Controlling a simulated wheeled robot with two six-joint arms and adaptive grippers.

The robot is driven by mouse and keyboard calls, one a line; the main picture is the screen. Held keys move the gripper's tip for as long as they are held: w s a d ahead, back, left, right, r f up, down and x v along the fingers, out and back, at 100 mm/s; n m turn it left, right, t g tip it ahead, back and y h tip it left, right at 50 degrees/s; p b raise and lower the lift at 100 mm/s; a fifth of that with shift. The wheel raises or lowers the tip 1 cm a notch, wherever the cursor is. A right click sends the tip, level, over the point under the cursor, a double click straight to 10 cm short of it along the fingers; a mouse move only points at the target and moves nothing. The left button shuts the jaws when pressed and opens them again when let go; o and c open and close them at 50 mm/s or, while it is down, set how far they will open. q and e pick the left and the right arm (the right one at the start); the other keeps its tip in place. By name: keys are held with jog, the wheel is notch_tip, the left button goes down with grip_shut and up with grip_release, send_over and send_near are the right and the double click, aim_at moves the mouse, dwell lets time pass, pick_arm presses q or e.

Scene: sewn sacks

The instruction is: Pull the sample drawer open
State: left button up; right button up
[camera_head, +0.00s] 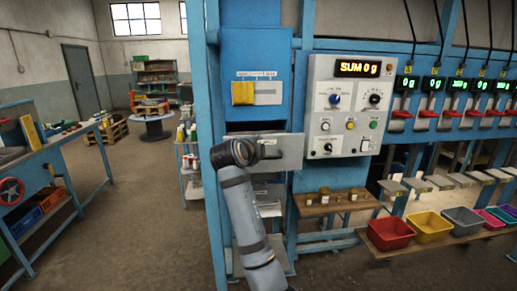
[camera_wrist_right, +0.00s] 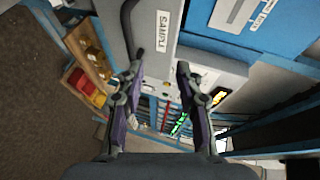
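The sample drawer has a grey front (camera_head: 290,150) in the blue cabinet, with a dark gap above it; I cannot tell how far out it stands. My right arm reaches up to it in the head view, and its wrist covers the left part of the front. In the right wrist view the drawer front (camera_wrist_right: 200,14) carries a SAMPLE label (camera_wrist_right: 165,32) and a dark curved handle (camera_wrist_right: 131,24). My right gripper (camera_wrist_right: 158,74) is open, its fingers apart. The handle's lower end is near the left fingertip; contact is unclear. My left gripper is out of view.
A grey control panel (camera_head: 348,105) with a SUM display stands right of the drawer. Below it is a small wooden shelf (camera_head: 335,204) with jars. Coloured bins, including a red one (camera_head: 390,232), line the lower right. The floor (camera_head: 130,215) on the left is clear.

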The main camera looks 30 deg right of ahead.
jog(key=shift+s+a, duration=0.1)
jog(key=shift+s, duration=0.1)
dwell(0.4)
jog(key=shift+s+a+r, duration=0.1)
jog(key=shift+a, duration=0.05)
